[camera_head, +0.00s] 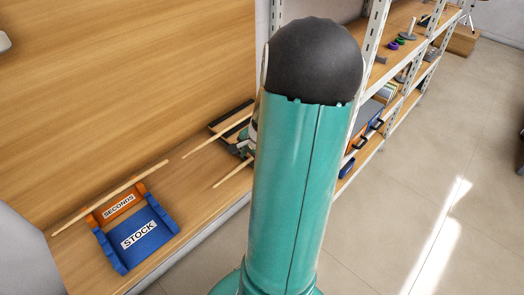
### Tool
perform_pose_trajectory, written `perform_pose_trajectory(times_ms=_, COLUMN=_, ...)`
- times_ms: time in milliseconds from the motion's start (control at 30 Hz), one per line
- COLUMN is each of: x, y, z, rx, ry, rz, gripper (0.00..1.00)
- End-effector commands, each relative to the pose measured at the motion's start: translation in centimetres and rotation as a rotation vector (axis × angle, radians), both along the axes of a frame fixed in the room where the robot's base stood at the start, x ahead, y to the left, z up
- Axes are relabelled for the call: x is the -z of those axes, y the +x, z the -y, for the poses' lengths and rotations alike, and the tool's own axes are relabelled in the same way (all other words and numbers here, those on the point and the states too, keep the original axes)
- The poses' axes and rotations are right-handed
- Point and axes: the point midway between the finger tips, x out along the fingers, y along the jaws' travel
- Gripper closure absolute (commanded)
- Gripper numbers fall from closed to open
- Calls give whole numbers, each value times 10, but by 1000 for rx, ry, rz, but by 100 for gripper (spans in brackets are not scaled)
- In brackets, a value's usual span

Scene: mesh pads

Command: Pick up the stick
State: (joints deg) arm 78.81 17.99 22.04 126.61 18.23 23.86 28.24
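A long, thin wooden stick (110,198) rests across the orange holder marked SECONDS (119,207), at the left on the wooden bench. A second stick (216,136) and a third, shorter-looking stick (231,173) lie further back near a dark tray (226,121), their right parts hidden behind my arm. My large teal arm link with a black cap fills the middle of the view. A small green and white part that may be my gripper (244,142) shows at the arm's left edge, near these two sticks. Its fingers cannot be made out.
A blue holder marked STOCK (139,235) stands in front of the orange one. A wooden back panel (100,80) rises behind the bench. Shelves (395,50) with bins and small items run along the right. The floor (420,210) at right is clear.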

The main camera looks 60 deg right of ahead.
Motion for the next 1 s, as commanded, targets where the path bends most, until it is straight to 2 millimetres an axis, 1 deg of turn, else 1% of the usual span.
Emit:
perform_pose_trajectory(times_ms=67, x=0, y=0, z=0, rx=0, ry=0, rz=0, gripper=63)
perform_pose_trajectory(times_ms=100, x=0, y=0, z=0, rx=0, ry=0, rz=0, gripper=71)
perform_pose_trajectory(times_ms=167, x=0, y=0, z=0, rx=0, ry=0, rz=0, gripper=82)
perform_pose_trajectory(times_ms=200, x=0, y=0, z=0, rx=0, ry=0, rz=0, gripper=90)
perform_pose_trajectory(times_ms=233, x=0, y=0, z=0, rx=0, ry=0, rz=0, gripper=96)
perform_pose_trajectory(times_ms=267, x=0, y=0, z=0, rx=0, ry=0, rz=0, gripper=100)
perform_pose_trajectory(times_ms=667, x=-4, y=0, z=0, rx=0, ry=-1, rz=1, gripper=100)
perform_pose_trajectory(times_ms=833, x=-18, y=0, z=1, rx=0, ry=-4, rz=1, gripper=100)
perform_pose_trajectory(times_ms=933, x=-35, y=0, z=1, rx=1, ry=-6, rz=2, gripper=100)
perform_pose_trajectory(times_ms=1000, x=-45, y=-9, z=-5, rx=3, ry=-5, rz=0, gripper=100)
